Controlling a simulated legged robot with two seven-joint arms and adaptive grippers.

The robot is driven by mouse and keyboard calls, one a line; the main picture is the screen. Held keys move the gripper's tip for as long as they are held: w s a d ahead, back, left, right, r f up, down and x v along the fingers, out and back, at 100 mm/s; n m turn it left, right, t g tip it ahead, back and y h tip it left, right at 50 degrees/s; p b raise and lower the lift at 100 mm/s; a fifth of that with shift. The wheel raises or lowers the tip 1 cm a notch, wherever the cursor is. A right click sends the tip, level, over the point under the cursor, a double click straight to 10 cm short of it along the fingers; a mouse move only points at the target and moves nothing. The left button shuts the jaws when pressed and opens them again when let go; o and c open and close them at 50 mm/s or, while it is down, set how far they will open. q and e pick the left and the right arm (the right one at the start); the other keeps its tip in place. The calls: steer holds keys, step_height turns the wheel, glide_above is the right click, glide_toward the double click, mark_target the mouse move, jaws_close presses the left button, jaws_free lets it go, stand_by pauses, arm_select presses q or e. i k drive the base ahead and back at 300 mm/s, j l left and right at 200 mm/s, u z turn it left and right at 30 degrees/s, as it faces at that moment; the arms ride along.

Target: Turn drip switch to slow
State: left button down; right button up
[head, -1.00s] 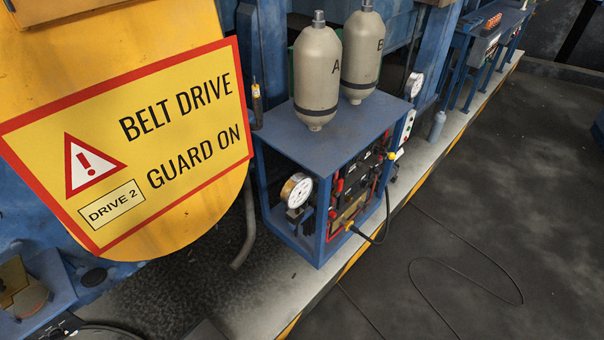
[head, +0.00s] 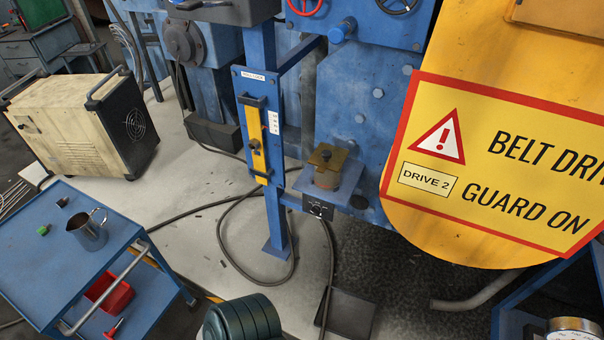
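A small black switch box (head: 318,208) with a round knob and pale markings is fixed below a blue shelf on the machine, in the middle of the head view. It looks like the drip switch, but its lettering is too small to read. I cannot tell which setting the knob points to. A brass-topped cup or oiler (head: 327,158) stands on the shelf just above it. A dark cable hangs down from the box. Neither of my grippers shows in this view.
A yellow belt guard (head: 455,235) fills the right side. A blue cart (head: 50,245) with a metal jug (head: 88,230) and a cream machine (head: 75,125) are at left. Cables lie on the floor.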

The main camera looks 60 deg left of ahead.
mark_target(316, 210)
steer(key=u, duration=1.75)
